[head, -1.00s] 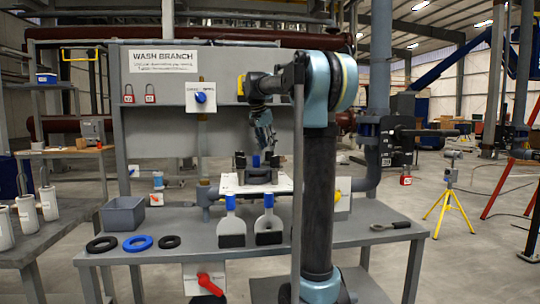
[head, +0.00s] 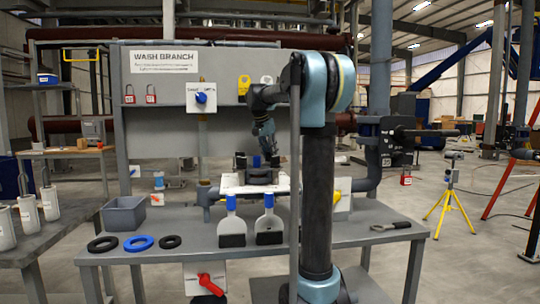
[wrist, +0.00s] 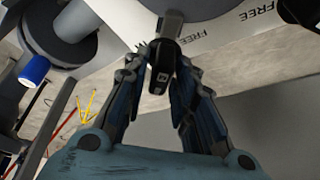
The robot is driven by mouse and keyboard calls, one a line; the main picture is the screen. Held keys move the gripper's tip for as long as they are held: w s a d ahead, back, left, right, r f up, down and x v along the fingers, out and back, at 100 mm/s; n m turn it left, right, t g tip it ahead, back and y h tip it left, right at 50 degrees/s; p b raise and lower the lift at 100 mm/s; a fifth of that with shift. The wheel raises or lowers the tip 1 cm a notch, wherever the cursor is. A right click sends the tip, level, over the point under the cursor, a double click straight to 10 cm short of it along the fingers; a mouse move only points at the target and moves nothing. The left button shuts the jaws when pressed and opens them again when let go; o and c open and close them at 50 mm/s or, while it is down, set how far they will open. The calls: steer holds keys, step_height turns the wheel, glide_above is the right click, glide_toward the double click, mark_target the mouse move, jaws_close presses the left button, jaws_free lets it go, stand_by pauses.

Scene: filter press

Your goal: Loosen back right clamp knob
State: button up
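The filter press (head: 242,165) stands on a white plate (head: 229,183) at the middle of the bench, with dark clamps and a blue part (head: 256,161). My gripper (head: 274,158) points down at the press's back right side. In the wrist view, a black clamp knob (wrist: 160,76) with a small white mark lies between the fingertips of my gripper (wrist: 162,62). The fingers are apart, one on each side of the knob; I see no clear grip on it. The white plate (wrist: 225,38) carries "FREE" lettering. A blue cylinder (wrist: 36,68) shows at the left.
Two blue-handled scrapers (head: 231,222) stand before the press. A grey bin (head: 124,214) and several rings (head: 138,243) lie at the left; a wrench (head: 390,226) lies at the right. The Wash Branch panel (head: 150,120) rises behind. The bench's right part is mostly clear.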

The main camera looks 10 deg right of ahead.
steer(key=shift+f+n, duration=0.15)
steer(key=shift+n, duration=0.15)
steer(key=n+t+y, duration=0.1)
steer(key=n, duration=0.2)
steer(key=shift+d+n, duration=0.1)
steer(key=shift+n, duration=0.3)
steer(key=n+y, duration=0.2)
steer(key=n, duration=0.2)
steer(key=shift+n, duration=0.3)
steer(key=n+y, duration=0.2)
steer(key=n, duration=0.3)
steer(key=shift+n+g+y, duration=0.5)
steer(key=shift+n+y, duration=0.2)
steer(key=shift+n, duration=1.3)
steer(key=o, duration=0.8)
steer(key=shift+f, duration=0.1)
